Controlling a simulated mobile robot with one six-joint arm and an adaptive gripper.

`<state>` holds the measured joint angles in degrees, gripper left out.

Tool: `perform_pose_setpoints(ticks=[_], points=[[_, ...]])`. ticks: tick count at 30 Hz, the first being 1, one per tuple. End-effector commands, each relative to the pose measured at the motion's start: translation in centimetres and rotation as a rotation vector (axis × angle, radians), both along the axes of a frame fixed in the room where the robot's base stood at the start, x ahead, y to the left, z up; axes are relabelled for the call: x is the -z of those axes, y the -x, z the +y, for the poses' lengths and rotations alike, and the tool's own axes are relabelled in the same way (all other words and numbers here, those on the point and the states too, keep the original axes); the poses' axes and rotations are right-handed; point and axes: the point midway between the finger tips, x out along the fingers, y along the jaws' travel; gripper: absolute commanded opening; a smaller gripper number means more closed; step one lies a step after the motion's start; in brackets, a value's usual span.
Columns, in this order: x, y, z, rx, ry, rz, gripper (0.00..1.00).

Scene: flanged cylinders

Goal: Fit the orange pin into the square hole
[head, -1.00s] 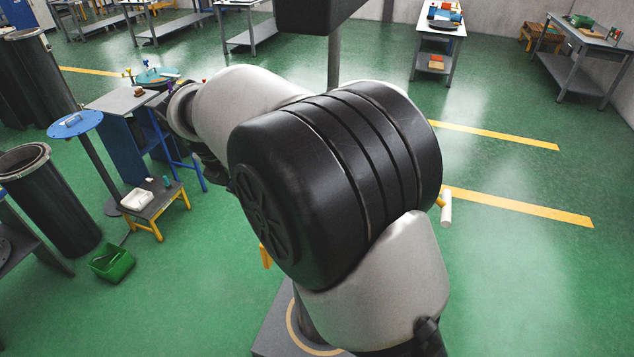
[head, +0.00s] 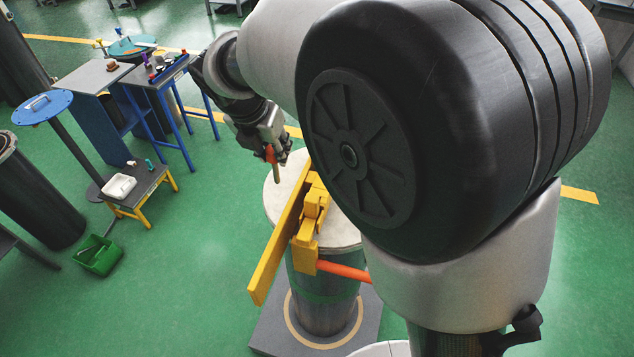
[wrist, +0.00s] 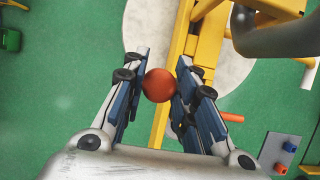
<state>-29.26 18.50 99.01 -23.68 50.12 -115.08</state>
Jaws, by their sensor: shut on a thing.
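The orange pin (head: 271,155) is held in my gripper (head: 266,146) and points downward, with a paler lower end. In the wrist view its round orange end (wrist: 159,85) sits between the two fingers (wrist: 157,92). My gripper is above the far left part of a cylinder's pale round top (head: 345,225), close to the far end of a yellow fixture (head: 278,248). The pin appears clear of the fixture. I cannot make out the square hole in either view.
An orange rod (head: 343,271) sticks out from the yellow fixture's near side. Blue-legged tables (head: 165,88), a small yellow-legged bench (head: 148,190) and a green bin (head: 97,256) stand to the left. Green floor between them and the cylinder is free.

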Motion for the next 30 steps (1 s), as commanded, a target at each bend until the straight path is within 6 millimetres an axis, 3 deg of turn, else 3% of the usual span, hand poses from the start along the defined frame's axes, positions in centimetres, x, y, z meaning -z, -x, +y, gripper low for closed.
perform_pose_setpoints(ticks=[6,12,15,23,30], points=[[0.0,2.2,-5.4,0.004,0.000,-0.001,0.00],[0.0,3.8,-9.1,0.003,-0.001,0.000,0.00],[1.7,3.7,-8.8,-0.002,0.002,0.003,0.00],[3.5,3.6,-8.8,-0.001,0.001,0.002,0.00],[7.4,3.8,-8.8,0.000,0.003,0.010,0.00]])
